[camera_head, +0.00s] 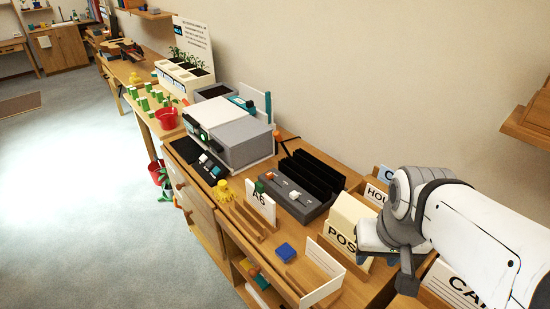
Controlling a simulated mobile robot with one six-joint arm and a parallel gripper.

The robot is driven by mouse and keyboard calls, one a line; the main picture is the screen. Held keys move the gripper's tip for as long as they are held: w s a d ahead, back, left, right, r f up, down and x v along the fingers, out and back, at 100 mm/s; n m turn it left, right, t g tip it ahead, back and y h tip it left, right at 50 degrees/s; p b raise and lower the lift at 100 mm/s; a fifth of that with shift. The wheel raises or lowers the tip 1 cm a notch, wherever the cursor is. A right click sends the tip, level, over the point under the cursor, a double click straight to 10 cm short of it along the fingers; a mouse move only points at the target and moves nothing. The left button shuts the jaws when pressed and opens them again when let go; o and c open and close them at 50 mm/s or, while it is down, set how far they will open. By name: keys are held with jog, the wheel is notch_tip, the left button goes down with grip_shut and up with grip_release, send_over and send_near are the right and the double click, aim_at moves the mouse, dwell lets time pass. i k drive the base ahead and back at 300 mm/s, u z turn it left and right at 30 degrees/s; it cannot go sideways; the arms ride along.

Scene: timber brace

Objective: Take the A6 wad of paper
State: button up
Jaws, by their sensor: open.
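An upright white piece marked A6 (260,202) stands in a wooden holder near the middle of the bench. I cannot tell whether it is the wad of paper itself or only a label. My gripper (372,256) is at the right, well apart from the A6 piece, over the cream cards (350,220) in the holder marked POS. My own arm hides part of the gripper and of the holders behind it. The jaws are small and partly covered here, but they are open, and I see no paper between them.
A dark grey device with black slots (300,188) stands right of the A6 piece. A yellow figure (225,192) is to its left. A grey machine (230,135) stands farther back. Floor at left is clear.

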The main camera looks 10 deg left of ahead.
aim_at(256, 196)
jog(key=z, duration=0.1)
jog(key=k, duration=0.55)
jog(key=u, duration=2.45)
jog(key=i, duration=2.7)
jog(key=z, duration=3.55)
